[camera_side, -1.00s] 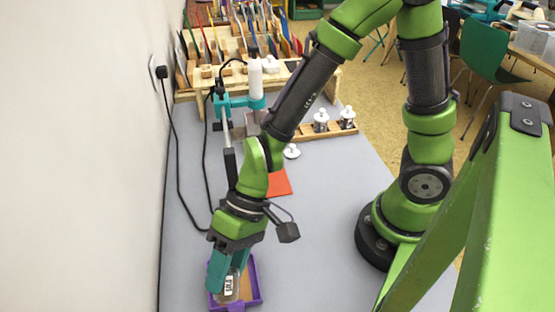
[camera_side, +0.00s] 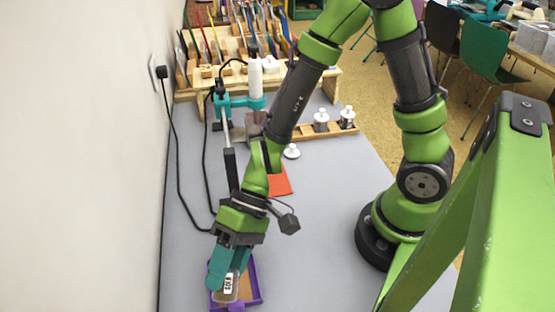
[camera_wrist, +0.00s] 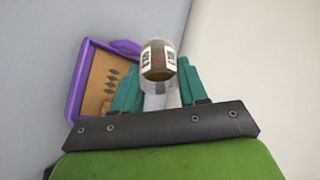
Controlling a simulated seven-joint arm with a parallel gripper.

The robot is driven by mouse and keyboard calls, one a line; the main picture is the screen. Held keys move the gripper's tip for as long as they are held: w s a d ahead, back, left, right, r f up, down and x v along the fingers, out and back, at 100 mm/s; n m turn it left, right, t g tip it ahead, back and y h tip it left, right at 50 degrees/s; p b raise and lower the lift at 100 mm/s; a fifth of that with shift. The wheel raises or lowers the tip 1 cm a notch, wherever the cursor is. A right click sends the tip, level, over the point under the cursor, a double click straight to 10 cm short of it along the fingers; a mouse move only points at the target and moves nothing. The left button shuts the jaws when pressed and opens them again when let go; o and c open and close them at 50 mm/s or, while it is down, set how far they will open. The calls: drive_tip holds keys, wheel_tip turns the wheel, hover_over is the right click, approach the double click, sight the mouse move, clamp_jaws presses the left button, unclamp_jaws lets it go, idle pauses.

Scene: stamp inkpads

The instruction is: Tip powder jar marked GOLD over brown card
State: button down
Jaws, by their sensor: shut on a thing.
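The jar is tilted and held low over the purple tray (camera_side: 257,280) at the front of the table. In the wrist view the jar (camera_wrist: 158,61) sits between my teal fingertips, with brown contents showing. The brown card (camera_wrist: 101,80) lies in the purple tray (camera_wrist: 77,77) and bears a row of dark diamond marks. My gripper and the jar hide part of the tray and card in the side view. I cannot see any powder falling.
An orange-red card (camera_side: 281,181) lies farther back, near a white lid-like piece (camera_side: 291,151). Two jars stand in a wooden rack (camera_side: 333,130). A teal stand (camera_side: 240,102) and black cables are near the left wall (camera_side: 80,150). Grey table to the tray's right is clear.

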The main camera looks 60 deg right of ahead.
drive_tip(key=shift+f+y, duration=0.1)
drive_tip(key=shift+y, duration=0.2)
drive_tip(key=shift+d+f+g+y, duration=0.1)
drive_tip(key=shift+g+y, duration=0.2)
idle(0.3)
drive_tip(key=shift+f+y, duration=0.15)
drive_tip(key=shift+y, duration=0.25)
idle(0.4)
